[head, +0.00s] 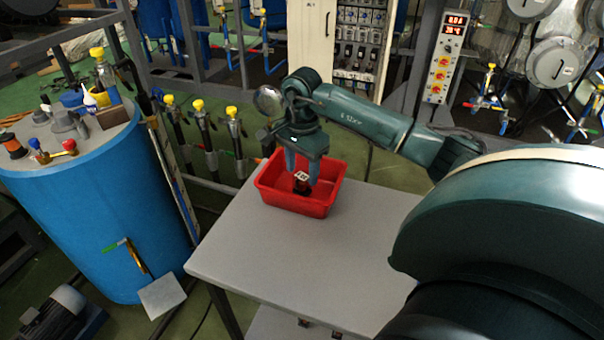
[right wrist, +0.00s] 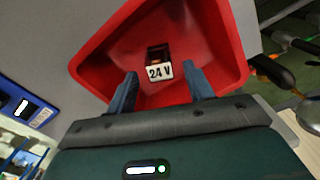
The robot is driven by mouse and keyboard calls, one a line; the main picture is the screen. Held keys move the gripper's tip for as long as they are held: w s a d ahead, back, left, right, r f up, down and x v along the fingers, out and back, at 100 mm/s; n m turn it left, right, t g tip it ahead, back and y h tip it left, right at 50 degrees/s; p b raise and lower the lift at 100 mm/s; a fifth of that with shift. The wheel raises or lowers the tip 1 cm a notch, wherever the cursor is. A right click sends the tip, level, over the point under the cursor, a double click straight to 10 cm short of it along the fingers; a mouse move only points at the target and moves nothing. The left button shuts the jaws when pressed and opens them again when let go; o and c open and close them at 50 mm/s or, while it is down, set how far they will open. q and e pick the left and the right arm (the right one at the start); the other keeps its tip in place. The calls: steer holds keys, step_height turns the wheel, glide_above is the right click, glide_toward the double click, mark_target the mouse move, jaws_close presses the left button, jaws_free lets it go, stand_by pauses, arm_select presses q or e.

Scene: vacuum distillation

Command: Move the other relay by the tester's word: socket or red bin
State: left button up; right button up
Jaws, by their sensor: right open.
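A small dark relay (head: 302,188) with a white label is inside the red bin (head: 265,192) on the grey table. In the right wrist view the relay's label (right wrist: 159,72) reads "24 V". My right gripper (head: 302,174) points down into the bin, above the relay. In the right wrist view its two fingers (right wrist: 162,78) are apart, with the relay showing between them and a gap on each side. The relay seems to rest in the bin, free of the fingers. My left gripper is not in view. I cannot pick out the tester or the socket for certain.
The grey table (head: 270,260) is clear in front of the bin. A blue drum (head: 100,225) with tools on top stands to the left. An open cabinet (head: 360,45) and a panel with red displays (head: 446,55) stand behind. A blue device (right wrist: 28,108) shows in the right wrist view.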

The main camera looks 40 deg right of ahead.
mark_target(302, 176)
step_height(302, 176, up, 9)
steer(key=shift+r, duration=0.2)
stand_by(0.6)
